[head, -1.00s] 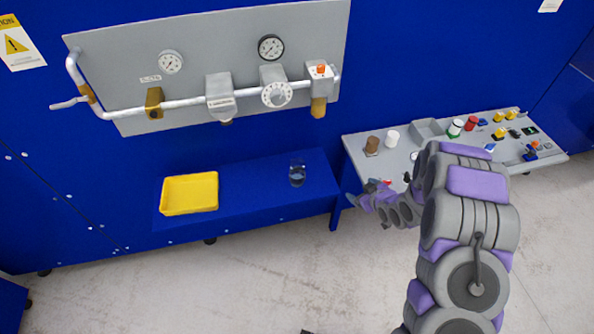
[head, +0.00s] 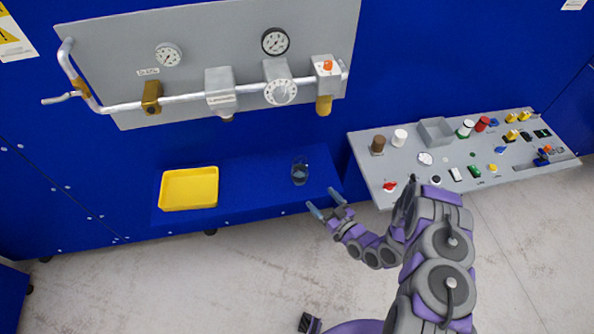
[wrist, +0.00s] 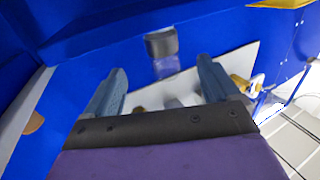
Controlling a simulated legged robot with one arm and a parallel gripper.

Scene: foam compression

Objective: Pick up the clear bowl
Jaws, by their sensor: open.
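The clear bowl (head: 300,172) is a small see-through vessel with a dark bluish lower part. It stands on the blue shelf (head: 250,196), near the shelf's right end. My gripper (head: 326,203) is open and empty, just in front of the shelf and to the lower right of the bowl, with a gap between them. In the wrist view, a grey, partly see-through vessel, which looks like the bowl (wrist: 164,58), shows upside down beyond and between my two open fingers (wrist: 161,72). Nothing hides the bowl in the head view.
A yellow tray (head: 189,188) sits on the shelf to the left. A grey panel (head: 205,50) with pipe, valves and gauges hangs above the shelf. A control desk (head: 470,160) with knobs stands at the right. The shelf between tray and bowl is clear.

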